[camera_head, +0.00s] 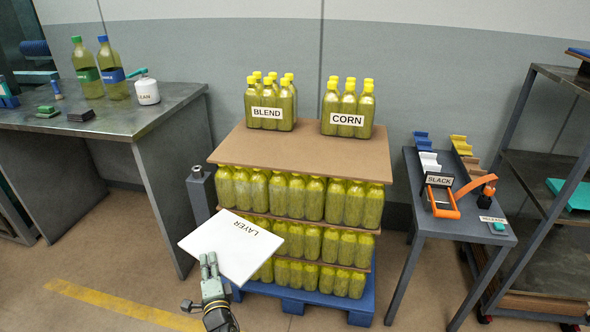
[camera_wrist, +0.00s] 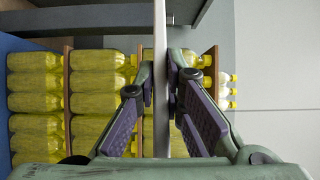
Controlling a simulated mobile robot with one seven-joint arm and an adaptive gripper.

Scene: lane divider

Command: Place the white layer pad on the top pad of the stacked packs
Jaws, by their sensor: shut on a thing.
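The white layer pad (camera_head: 232,245), marked LAYER, is held by its near edge in my gripper (camera_head: 210,268), in front of the stack and below its top. In the wrist view the pad (camera_wrist: 161,60) shows edge-on as a thin upright strip between the purple finger pads of my gripper (camera_wrist: 160,105), which is shut on it. The brown top pad (camera_head: 300,152) lies on the stacked packs (camera_head: 300,197) of yellow-capped bottles. A BLEND pack (camera_head: 271,105) and a CORN pack (camera_head: 347,110) stand towards the back of the top pad. The top pad's front part is bare.
The stack stands on a blue pallet (camera_head: 292,298). A grey post (camera_head: 199,190) rises close to its left side. A metal table (camera_head: 130,112) with bottles is at the left. A small table (camera_head: 470,227) with a SLACK holder and a shelf rack are at the right.

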